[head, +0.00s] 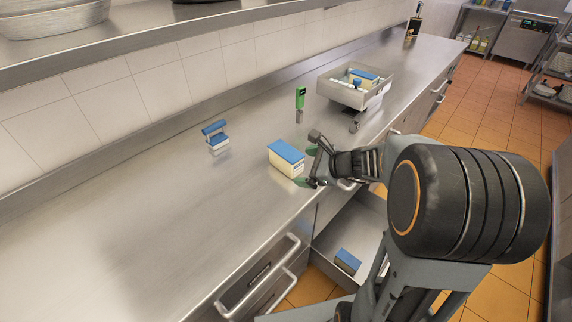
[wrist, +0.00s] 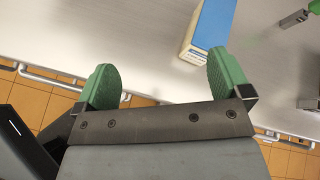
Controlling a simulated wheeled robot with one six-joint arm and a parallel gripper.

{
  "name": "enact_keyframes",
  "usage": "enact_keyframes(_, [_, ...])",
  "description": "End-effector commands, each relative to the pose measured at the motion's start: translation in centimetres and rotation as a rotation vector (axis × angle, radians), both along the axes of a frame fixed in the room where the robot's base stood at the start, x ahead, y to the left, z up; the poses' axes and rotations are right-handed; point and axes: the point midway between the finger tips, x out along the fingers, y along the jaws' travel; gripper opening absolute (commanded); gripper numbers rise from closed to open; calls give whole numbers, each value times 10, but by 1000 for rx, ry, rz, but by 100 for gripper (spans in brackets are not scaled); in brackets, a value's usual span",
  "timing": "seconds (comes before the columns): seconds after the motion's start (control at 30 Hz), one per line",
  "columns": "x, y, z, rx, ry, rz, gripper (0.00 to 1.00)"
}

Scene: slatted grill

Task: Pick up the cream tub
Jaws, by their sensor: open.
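The cream tub (head: 286,159), a cream box-shaped container with a blue lid, stands on the steel counter near its front edge. In the wrist view the tub (wrist: 207,30) shows at the top, just beyond the right green fingertip, and its far end is cut off by the frame. My gripper (head: 314,168) is beside the tub on its right in the head view. In the wrist view my gripper (wrist: 165,82) has its two green fingers spread wide with nothing between them. I cannot tell whether a finger touches the tub.
A green-handled tool (head: 300,97) and a blue-topped brush-like item (head: 215,133) are on the counter (head: 130,215). A raised metal tray (head: 340,93) holds several items. Below, an open drawer (head: 325,232) holds a blue-topped box (head: 348,261). The left counter is clear.

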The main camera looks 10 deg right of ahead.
Motion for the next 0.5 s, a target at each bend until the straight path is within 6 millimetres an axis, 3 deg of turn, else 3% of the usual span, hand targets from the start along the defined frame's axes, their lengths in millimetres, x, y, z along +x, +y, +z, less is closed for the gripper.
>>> enact_keyframes(0.03, [12, -13, -13, 85, 31, -95, 96])
enact_keyframes(0.23, [40, -48, -32, 311, 91, -342, 96])
enact_keyframes(0.37, [56, -51, -41, 368, 104, -400, 96])
enact_keyframes(0.5, [76, -39, -51, 377, 107, -409, 96])
